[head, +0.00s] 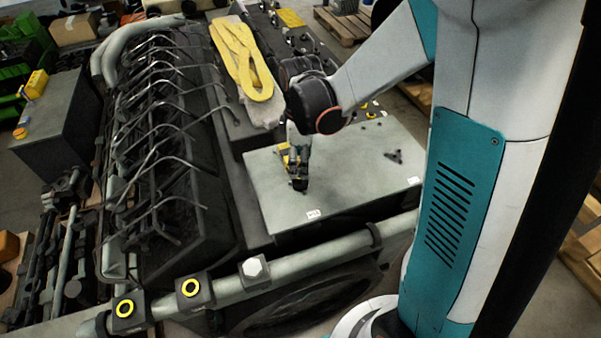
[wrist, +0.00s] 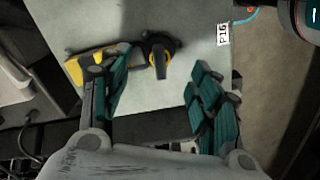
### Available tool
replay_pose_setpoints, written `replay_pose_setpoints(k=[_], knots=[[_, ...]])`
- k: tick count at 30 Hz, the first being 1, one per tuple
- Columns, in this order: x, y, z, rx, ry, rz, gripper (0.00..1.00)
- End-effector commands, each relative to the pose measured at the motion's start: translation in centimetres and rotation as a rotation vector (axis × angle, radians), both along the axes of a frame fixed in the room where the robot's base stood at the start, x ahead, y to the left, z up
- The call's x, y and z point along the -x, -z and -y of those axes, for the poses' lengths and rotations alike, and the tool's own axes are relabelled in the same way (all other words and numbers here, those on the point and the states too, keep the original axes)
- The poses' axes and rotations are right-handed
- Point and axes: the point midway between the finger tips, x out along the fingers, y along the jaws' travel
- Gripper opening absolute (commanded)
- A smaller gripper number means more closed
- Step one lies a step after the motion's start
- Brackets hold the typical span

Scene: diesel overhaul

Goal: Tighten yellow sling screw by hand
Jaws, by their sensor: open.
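My gripper (head: 298,180) is over the light grey plate (head: 345,190) in the head view, pointing down. In the wrist view my gripper (wrist: 158,75) is open, its teal-padded fingers apart with nothing held. A yellow-ringed piece with a dark knob (wrist: 160,57), which looks like the yellow sling screw, stands on the plate between the finger lines, near the tips. I cannot tell whether the fingers touch it. A yellow and black part (wrist: 92,64) lies left of it, partly behind the left finger. In the head view my gripper mostly hides these parts.
A folded yellow sling (head: 243,58) lies on a block behind the plate. A black three-armed part (head: 394,156) is on the plate to the right. Bent pipes (head: 160,130) rise on the left. A thick rail (head: 225,289) with yellow-ringed fittings runs in front. The plate's front right is clear.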

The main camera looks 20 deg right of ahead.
Motion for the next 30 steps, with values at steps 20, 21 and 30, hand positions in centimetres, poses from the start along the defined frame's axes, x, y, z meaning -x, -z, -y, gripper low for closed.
replay_pose_setpoints(k=[20,21,30], knots=[[0.0,4.8,0.0,0.000,-0.337,0.000,0.57],[0.0,4.9,0.0,0.000,-0.336,0.000,0.57],[0.0,4.9,0.0,0.000,-0.336,0.000,0.57]])
